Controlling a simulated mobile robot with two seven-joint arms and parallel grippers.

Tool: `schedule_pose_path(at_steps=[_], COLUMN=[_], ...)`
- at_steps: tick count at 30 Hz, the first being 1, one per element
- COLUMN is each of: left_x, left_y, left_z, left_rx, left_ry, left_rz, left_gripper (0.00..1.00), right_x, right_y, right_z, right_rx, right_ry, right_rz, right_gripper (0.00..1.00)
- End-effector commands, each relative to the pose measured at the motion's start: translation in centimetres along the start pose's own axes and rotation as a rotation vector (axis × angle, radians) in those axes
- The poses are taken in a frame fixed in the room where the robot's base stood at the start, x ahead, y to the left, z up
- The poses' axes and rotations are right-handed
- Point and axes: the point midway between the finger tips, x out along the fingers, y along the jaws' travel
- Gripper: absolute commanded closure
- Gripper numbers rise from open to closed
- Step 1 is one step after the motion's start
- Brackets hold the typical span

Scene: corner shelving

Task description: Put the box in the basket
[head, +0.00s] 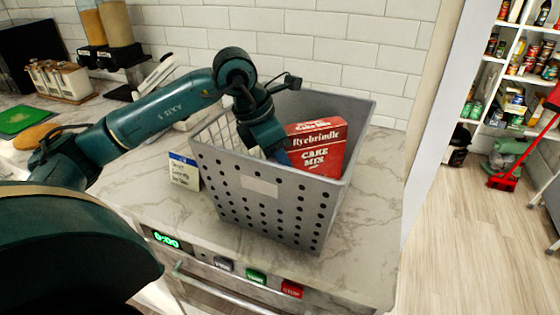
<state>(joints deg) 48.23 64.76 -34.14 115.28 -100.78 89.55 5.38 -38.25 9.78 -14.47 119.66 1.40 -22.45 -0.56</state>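The red cake mix box (318,147) is inside the grey perforated basket (255,208), tilted, with its top above the front rim. Its lower part is hidden by the basket wall. The basket stands on the marble counter. My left arm comes in from the left and reaches down into the basket. My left gripper (281,156) is at the left edge of the box; its fingertips are mostly hidden behind the basket wall, so I cannot tell whether they hold the box. My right gripper is not in view.
Dispensers (115,25), a jar rack (60,80) and a green board (20,117) are at the back left. Appliance buttons (256,277) line the counter front. Counter right of the basket is clear. Pantry shelves (515,85) stand at right.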

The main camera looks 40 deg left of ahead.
Motion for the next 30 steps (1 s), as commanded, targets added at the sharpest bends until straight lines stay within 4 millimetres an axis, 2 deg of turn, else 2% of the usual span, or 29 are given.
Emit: schedule_pose_path(at_steps=[4,14,15,23,30], left_x=[1.2,1.6,1.7,1.6,1.5], left_y=[0.0,0.0,0.0,0.0,0.0], left_z=[-0.5,-0.6,-0.7,-0.7,-0.6], left_rx=[0.000,0.001,0.000,0.000,0.000], left_ry=[-0.003,-0.005,-0.001,-0.001,-0.001], left_rz=[0.001,0.002,0.000,0.000,0.000], left_gripper=[1.00,1.00,0.63,0.42,0.42], right_x=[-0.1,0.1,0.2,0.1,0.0], right_y=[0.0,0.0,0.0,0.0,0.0], right_z=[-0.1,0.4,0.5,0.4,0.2], right_rx=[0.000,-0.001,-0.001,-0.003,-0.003], right_ry=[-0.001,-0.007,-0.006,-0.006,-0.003], right_rz=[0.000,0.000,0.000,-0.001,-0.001], right_gripper=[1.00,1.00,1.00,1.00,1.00])
